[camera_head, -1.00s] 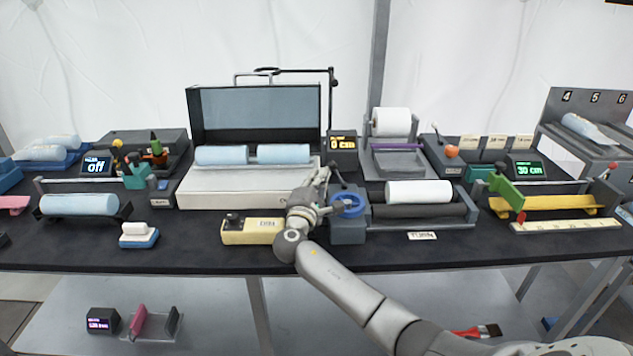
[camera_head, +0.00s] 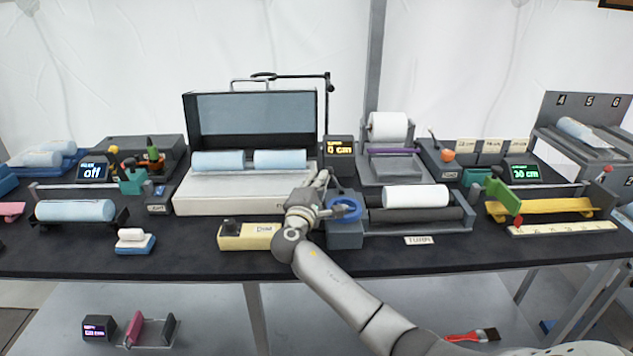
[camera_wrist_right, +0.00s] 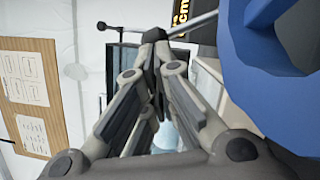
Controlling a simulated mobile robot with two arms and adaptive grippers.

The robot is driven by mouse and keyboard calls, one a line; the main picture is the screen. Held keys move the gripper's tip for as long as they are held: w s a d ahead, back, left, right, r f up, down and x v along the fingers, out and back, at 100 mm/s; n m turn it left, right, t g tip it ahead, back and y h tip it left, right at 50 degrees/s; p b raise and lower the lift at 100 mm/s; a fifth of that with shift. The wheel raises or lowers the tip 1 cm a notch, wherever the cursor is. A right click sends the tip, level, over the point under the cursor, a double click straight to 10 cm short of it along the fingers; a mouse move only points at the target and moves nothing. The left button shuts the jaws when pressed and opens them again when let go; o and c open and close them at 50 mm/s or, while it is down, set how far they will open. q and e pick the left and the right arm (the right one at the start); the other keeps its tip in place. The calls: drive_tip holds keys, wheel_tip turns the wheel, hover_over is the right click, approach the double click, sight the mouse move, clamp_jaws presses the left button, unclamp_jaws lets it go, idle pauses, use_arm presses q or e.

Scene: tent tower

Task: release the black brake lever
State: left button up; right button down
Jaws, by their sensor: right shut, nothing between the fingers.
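My right gripper (camera_head: 322,180) is shut and empty, just left of the blue hand wheel (camera_head: 345,208) on the grey roller stand (camera_head: 345,236). In the right wrist view its fingertips (camera_wrist_right: 155,36) meet, and a thin grey rod (camera_wrist_right: 196,23) runs from beside them to the upper right. I cannot tell whether the fingertips touch that rod or whether it is the brake lever. The black brake lever is not clearly visible now, in the head view the gripper covers the spot beside the wheel. The blue wheel fills the right of the wrist view (camera_wrist_right: 265,75). My left gripper is not in view.
A white roll (camera_head: 415,196) lies over a dark roller right of the wheel. A display (camera_head: 339,148) reading 0 cm stands behind the gripper. A yellow block (camera_head: 250,236) is on the left, and an open cream case (camera_head: 235,203) is behind it.

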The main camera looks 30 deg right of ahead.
drive_tip(key=shift+s+d+r+m+g+y+p, duration=0.25)
drive_tip(key=shift+d+r+m, duration=0.2)
drive_tip(key=shift+m, duration=0.4)
drive_tip(key=shift+s+d+r+m+g+y+p, duration=0.15)
drive_tip(key=shift+s+d+r+m, duration=0.25)
drive_tip(key=shift+m, duration=0.4)
drive_tip(key=shift+s+d+r+m+g+y+p, duration=0.1)
drive_tip(key=shift+s+d+r+m+g+p, duration=0.25)
drive_tip(key=shift+m, duration=0.5)
drive_tip(key=shift+s+d+r+m+y+p, duration=0.25)
drive_tip(key=shift+d+m+y+p, duration=0.1)
drive_tip(key=shift+d+m, duration=0.3)
drive_tip(key=shift+s+d+r+m+y+p, duration=0.15)
drive_tip(key=shift+s+d+m+y+p, duration=0.25)
drive_tip(key=shift+m, duration=0.45)
drive_tip(key=shift+d+f+m, duration=0.1)
drive_tip(key=shift+d+m, duration=0.3)
